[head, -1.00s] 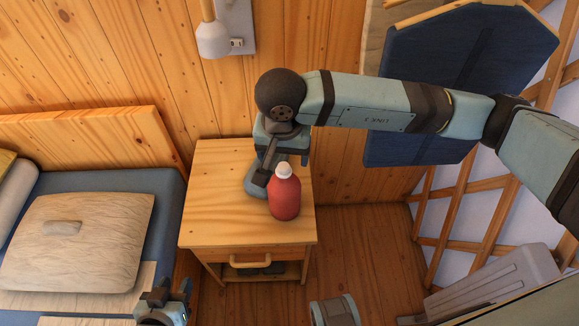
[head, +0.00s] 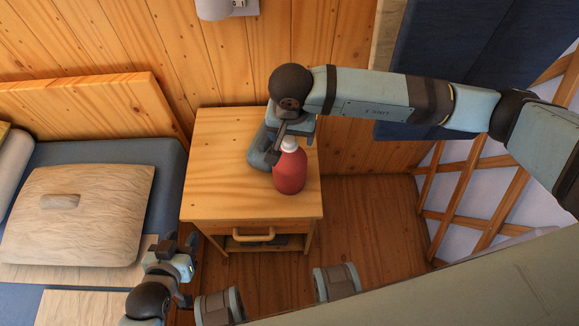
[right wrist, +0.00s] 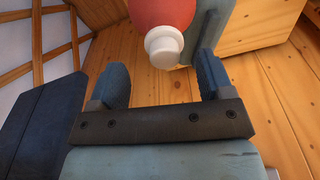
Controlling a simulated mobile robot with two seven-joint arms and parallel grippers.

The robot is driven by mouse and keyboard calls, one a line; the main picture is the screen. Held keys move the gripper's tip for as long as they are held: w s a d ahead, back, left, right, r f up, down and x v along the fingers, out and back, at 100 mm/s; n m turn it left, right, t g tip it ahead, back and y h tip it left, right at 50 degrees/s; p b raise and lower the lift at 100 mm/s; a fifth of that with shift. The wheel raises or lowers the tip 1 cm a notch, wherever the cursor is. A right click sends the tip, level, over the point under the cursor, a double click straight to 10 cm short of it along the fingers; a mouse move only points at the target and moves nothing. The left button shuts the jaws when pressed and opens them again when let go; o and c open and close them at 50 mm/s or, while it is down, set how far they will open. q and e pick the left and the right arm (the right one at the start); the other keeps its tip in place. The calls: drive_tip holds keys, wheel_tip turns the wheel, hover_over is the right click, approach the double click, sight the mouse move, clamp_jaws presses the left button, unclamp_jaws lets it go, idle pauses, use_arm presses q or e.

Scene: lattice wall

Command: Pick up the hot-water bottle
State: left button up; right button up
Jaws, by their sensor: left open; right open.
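The red hot-water bottle (head: 290,172) with a white cap stands on the small wooden bedside table (head: 215,185), near its right edge. It also shows at the top of the right wrist view (right wrist: 164,14). My right gripper (head: 288,137) is just behind and above the cap in the head view. In the right wrist view its fingers (right wrist: 165,78) are spread, empty, with the cap just beyond the gap between them. My left gripper (head: 180,244) is low between the bed and table, open and holding nothing visible.
A blue-grey object (head: 259,152) stands close behind the bottle, partly hidden by my gripper. The wood wall is behind; a lattice (head: 480,205) and dark-blue panel (head: 440,60) are at right.

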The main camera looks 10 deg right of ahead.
sight(289, 165)
drive_tip(key=f, duration=0.5)
drive_tip(key=shift+w+a, duration=0.2)
drive_tip(key=shift+a, duration=0.05)
drive_tip(key=shift+c, duration=0.4)
drive_tip(key=shift+r, duration=0.1)
clamp_jaws()
